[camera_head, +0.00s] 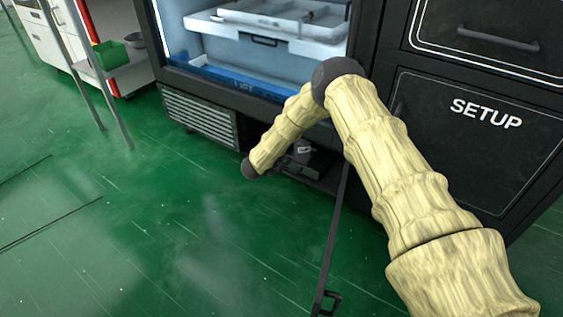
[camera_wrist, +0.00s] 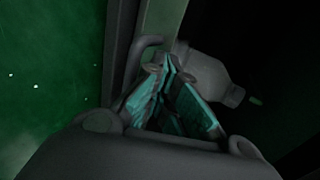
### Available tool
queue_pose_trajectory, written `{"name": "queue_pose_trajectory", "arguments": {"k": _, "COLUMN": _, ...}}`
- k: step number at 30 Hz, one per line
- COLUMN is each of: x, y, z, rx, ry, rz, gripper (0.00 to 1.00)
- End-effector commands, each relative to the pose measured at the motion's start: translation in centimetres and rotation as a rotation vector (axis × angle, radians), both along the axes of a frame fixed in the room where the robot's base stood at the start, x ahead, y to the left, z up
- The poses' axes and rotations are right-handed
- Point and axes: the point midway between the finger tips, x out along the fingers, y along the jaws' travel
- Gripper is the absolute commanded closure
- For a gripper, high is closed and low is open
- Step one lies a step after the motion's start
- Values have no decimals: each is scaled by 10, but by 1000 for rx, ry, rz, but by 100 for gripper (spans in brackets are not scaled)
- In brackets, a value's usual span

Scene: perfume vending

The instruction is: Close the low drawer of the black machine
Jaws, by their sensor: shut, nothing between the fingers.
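The black machine (camera_head: 383,50) stands across the upper right of the head view. Near the floor it has a dark open compartment (camera_head: 325,172), partly hidden behind my arm. A long black panel with a handle (camera_head: 330,300), seen nearly edge-on, reaches from that compartment out over the floor; it appears to be the low drawer's front, standing open. In the wrist view my gripper (camera_wrist: 168,68) is shut and empty. A grey bottle-like thing (camera_wrist: 215,78) lies just beyond its tips, and a grey bar is close on their left. Contact is unclear in the dark picture.
A door marked SETUP (camera_head: 485,135) and a drawer front with a handle (camera_head: 500,38) are at right. A lit bay holds a white tray (camera_head: 275,28). A shelf with a green box (camera_head: 108,55) stands at left. The green floor at left is clear.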

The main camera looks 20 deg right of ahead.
Motion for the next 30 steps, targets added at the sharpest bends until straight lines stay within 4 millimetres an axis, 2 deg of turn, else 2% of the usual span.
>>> {"name": "queue_pose_trajectory", "arguments": {"k": 1, "x": 6, "y": -9, "z": 4, "rx": -1, "ry": -1, "rz": -4, "gripper": 100}}
{"name": "queue_pose_trajectory", "arguments": {"k": 4, "x": 14, "y": -20, "z": 2, "rx": 0, "ry": -1, "rz": -3, "gripper": 100}}
{"name": "queue_pose_trajectory", "arguments": {"k": 10, "x": 21, "y": -29, "z": 1, "rx": -1, "ry": -1, "rz": -1, "gripper": 100}}
{"name": "queue_pose_trajectory", "arguments": {"k": 22, "x": 20, "y": -26, "z": 4, "rx": -2, "ry": -1, "rz": -1, "gripper": 100}}
{"name": "queue_pose_trajectory", "arguments": {"k": 30, "x": 9, "y": -1, "z": 24, "rx": 0, "ry": 1, "rz": 3, "gripper": 100}}
